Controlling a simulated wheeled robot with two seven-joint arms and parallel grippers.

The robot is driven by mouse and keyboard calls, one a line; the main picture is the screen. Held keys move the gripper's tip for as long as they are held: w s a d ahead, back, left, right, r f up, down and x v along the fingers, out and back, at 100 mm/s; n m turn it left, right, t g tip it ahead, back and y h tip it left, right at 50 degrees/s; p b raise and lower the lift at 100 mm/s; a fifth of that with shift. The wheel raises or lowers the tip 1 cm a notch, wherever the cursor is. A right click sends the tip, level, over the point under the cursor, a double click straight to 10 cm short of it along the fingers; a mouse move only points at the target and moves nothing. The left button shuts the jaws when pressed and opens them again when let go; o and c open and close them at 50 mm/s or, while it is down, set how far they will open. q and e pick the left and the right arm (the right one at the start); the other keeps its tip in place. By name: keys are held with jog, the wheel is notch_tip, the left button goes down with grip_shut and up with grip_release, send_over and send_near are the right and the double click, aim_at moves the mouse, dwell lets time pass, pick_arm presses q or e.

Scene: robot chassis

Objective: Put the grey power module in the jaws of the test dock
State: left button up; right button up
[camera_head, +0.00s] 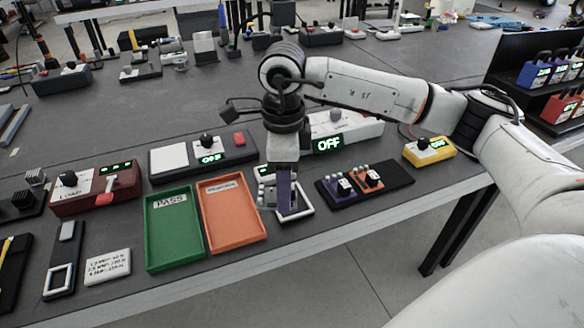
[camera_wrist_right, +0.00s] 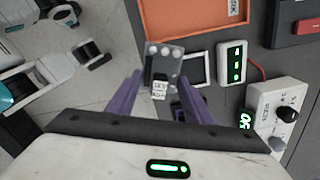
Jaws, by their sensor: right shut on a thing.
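My right gripper (camera_head: 286,198) reaches down from its arm at the front middle of the bench. In the right wrist view its purple fingers (camera_wrist_right: 160,92) are shut on the grey power module (camera_wrist_right: 163,62), which has pale round knobs at one end and a white label. In the head view the grey module (camera_head: 266,196) shows partly beside the purple finger. A white square frame (camera_head: 306,211) lies on the bench under the gripper; it also shows in the wrist view (camera_wrist_right: 208,69), right of the module. I cannot tell for sure which item is the test dock. My left gripper is out of view.
A green tray (camera_head: 151,232) and an orange tray (camera_head: 259,232) lie left of the gripper. A black base with purple and orange units (camera_head: 398,175) is right of it. A white unit reading OFF (camera_head: 365,130) stands behind, and a yellow box (camera_head: 430,156) at right. The bench edge is close in front.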

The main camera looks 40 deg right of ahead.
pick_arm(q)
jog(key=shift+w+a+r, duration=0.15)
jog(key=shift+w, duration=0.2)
pick_arm(e)
jog(key=w+d+m, duration=0.1)
jog(key=m, duration=0.3)
jog(key=w+d+m, duration=0.1)
jog(key=d+m, duration=0.1)
jog(key=m, duration=0.3)
jog(key=w+d+m, duration=0.1)
jog(key=m, duration=0.3)
jog(key=shift+w+d+f+m, duration=0.15)
jog(key=shift+w+f+m, duration=0.05)
jog(key=shift+m, duration=0.2)
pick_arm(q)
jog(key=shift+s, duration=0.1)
